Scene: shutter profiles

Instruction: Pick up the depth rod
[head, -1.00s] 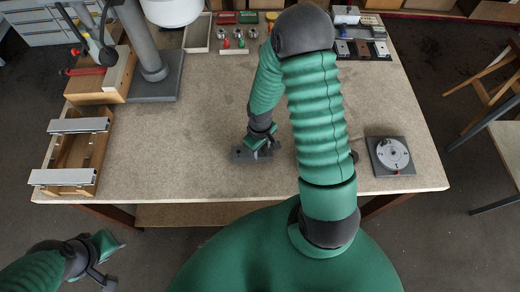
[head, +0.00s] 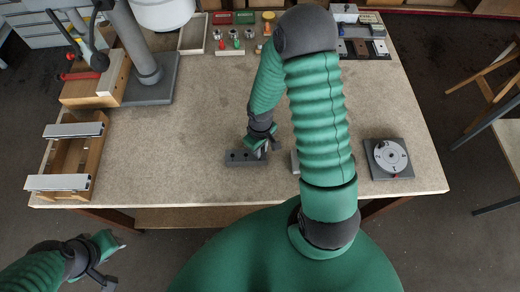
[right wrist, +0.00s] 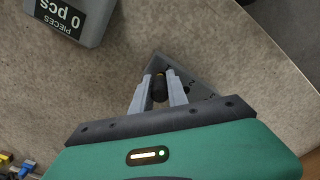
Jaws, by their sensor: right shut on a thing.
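The depth rod (right wrist: 159,88) shows in the right wrist view as a short dark, knob-like piece between the two grey fingers. My right gripper (right wrist: 160,92) is shut on it; in the head view the gripper (head: 262,148) is at a dark grey block with holes (head: 241,158), near the table's front middle. The block also shows behind the fingers in the right wrist view (right wrist: 188,75). The rod's lower part is hidden, so I cannot tell whether it is still in the block. My left gripper (head: 114,265) is empty at the lower left, off the table, with its fingers apart.
A grey box labelled "0 pcs" (right wrist: 75,18) stands near the block, mostly hidden by my arm in the head view. A round dial on a dark plate (head: 390,157) is at the right. A wooden fixture (head: 77,160) is at the left. The table middle is clear.

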